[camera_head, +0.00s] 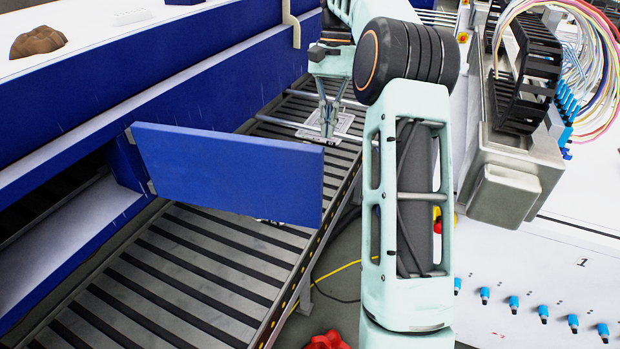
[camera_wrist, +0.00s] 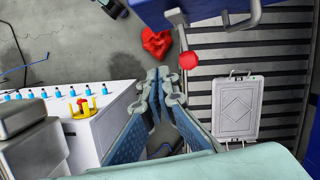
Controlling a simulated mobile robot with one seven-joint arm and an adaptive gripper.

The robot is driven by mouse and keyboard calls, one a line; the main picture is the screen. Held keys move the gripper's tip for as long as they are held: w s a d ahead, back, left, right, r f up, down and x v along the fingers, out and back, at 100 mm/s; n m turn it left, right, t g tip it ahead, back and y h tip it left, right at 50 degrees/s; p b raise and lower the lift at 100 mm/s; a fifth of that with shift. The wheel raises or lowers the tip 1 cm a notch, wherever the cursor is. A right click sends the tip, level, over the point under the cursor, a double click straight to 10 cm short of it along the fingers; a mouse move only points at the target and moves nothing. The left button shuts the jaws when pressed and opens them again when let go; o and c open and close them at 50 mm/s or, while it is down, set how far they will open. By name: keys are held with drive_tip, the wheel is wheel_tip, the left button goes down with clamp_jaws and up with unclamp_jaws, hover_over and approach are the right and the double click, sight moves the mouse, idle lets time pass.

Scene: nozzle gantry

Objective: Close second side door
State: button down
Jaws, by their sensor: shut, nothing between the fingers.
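The blue side door (camera_head: 230,172) stands open in the head view, swung out over the roller conveyor from hinges at its left edge. The opening (camera_head: 55,215) in the long blue housing is uncovered to its left. My gripper (camera_head: 328,134) is beyond the door's far right corner, above the conveyor, shut and empty; contact with the door cannot be told. In the wrist view my gripper (camera_wrist: 158,76) points toward the floor. A blue panel (camera_wrist: 195,8) with a grey handle (camera_wrist: 232,22), probably the same door, lies ahead at the top, apart from the fingertips.
The conveyor (camera_head: 175,265) runs alongside the housing. A pale case (camera_wrist: 237,108) lies on it. A red-tipped lever (camera_wrist: 188,60) is close to the fingers. A red object (camera_wrist: 155,42) is on the floor. A white bench (camera_wrist: 95,125) with blue fittings stands across the aisle.

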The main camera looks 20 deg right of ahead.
sight(321, 176)
drive_tip(key=shift+s+a+f+b, duration=0.3)
drive_tip(key=shift+s+a+f, duration=0.45)
drive_tip(key=shift+f, duration=0.85)
drive_tip(key=shift+s+a+f+b, duration=0.45)
drive_tip(key=shift+s+f, duration=0.55)
drive_tip(key=shift+f, duration=0.6)
drive_tip(key=shift+s+a+f+b, duration=0.2)
drive_tip(key=shift+s+a+f, duration=0.6)
drive_tip(key=shift+f, duration=0.8)
drive_tip(key=shift+s+d, duration=0.1)
drive_tip(key=shift+s, duration=0.1)
